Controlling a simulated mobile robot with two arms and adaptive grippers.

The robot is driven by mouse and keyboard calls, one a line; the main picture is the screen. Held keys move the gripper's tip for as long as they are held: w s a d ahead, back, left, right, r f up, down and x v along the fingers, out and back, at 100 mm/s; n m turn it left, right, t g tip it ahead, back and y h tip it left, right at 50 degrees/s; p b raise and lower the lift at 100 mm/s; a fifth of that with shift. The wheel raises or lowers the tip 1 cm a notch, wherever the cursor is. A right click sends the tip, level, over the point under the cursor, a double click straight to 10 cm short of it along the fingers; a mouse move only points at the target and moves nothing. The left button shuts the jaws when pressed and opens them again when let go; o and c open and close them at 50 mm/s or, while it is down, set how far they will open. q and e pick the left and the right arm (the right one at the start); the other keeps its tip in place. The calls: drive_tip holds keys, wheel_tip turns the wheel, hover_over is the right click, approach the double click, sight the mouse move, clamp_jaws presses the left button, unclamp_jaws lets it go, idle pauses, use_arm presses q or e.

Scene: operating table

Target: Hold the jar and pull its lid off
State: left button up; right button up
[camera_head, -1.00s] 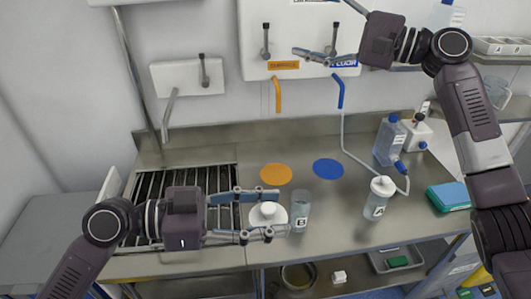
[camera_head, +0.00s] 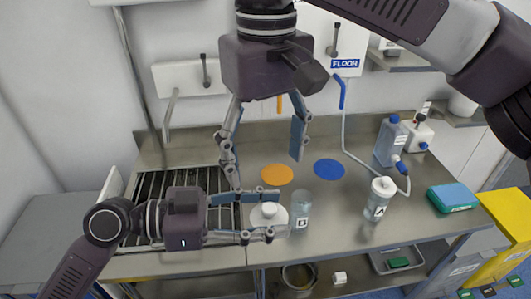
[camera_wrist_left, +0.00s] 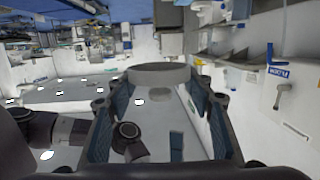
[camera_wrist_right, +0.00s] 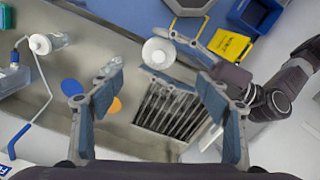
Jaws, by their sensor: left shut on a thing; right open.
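A round white lid with a small knob (camera_head: 268,212) sits between the fingers of my left gripper (camera_head: 273,216), which is shut on the lidded jar at the table's front edge. The lid faces up in the right wrist view (camera_wrist_right: 158,53). A pale round rim (camera_wrist_left: 160,70) shows between the fingers in the left wrist view. The jar's body below is mostly hidden. My right gripper (camera_head: 264,165) is open and empty, fingers pointing down, above and behind the lid. In the right wrist view its fingers are spread wide, with the lid beyond them.
Bottle B (camera_head: 301,212) stands just right of the held jar. White-capped bottle A (camera_head: 377,200) is farther right. Orange (camera_head: 277,174) and blue (camera_head: 328,169) discs lie behind. A drain grate (camera_head: 155,200) is at left. A hose (camera_head: 347,140) and blue-grey jug (camera_head: 389,143) are at back right.

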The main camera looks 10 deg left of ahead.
sight(267, 205)
wheel_tip(267, 205, down, 12)
drive_tip(key=shift+r, duration=0.1)
idle(0.4)
drive_tip(key=shift+c, duration=0.5)
drive_tip(key=c, duration=1)
use_arm(q)
drive_tip(key=o, duration=1.4)
use_arm(e)
drive_tip(key=shift+c, duration=0.5)
